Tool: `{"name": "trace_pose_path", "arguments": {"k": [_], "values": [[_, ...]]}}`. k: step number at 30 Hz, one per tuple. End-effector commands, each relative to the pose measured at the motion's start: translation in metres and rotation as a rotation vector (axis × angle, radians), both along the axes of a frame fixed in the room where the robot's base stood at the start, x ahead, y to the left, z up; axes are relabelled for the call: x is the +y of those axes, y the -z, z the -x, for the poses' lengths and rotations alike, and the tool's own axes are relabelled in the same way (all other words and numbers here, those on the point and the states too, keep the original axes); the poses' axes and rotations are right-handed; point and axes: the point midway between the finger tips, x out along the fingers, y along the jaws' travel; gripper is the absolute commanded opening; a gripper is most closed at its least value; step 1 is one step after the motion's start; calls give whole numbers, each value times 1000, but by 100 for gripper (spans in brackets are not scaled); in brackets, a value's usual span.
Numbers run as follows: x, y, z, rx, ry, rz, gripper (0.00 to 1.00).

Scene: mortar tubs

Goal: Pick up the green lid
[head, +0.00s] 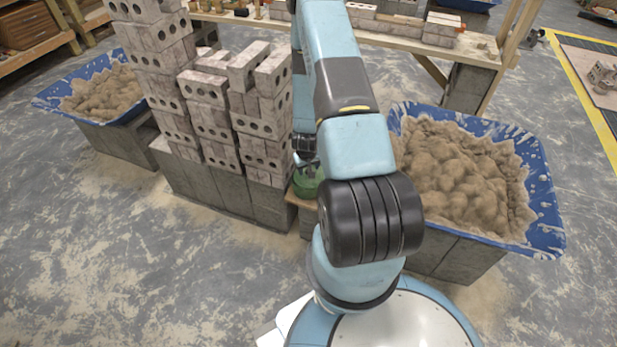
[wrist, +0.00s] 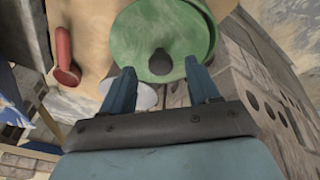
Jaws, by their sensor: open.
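The green lid (wrist: 185,28) is round with a dark knob (wrist: 160,62) at its middle, and it lies near the top of the wrist view. My gripper (wrist: 163,74) is open, with one blue finger on either side of the knob in that view. I cannot tell whether the fingers touch the lid. In the head view a small part of the green lid (head: 306,184) shows beside the brick stack, mostly hidden behind my arm. The fingertips are hidden there.
Stacked perforated bricks (head: 208,90) stand close left of the lid. Blue mortar tubs stand at right (head: 545,205) and far left (head: 62,88). A red-handled thing (wrist: 64,50) and a pale round thing (wrist: 144,97) lie near the lid. A workbench (head: 480,58) stands behind.

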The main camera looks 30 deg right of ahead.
Motion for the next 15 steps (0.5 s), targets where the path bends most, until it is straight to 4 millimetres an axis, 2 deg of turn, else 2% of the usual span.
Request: {"name": "trace_pose_path", "arguments": {"k": [5,14,15], "values": [[-2,14,-3,0,0,-1,60],[-3,16,-4,-1,-1,-1,60],[-3,16,-4,-1,-1,-1,57]]}}
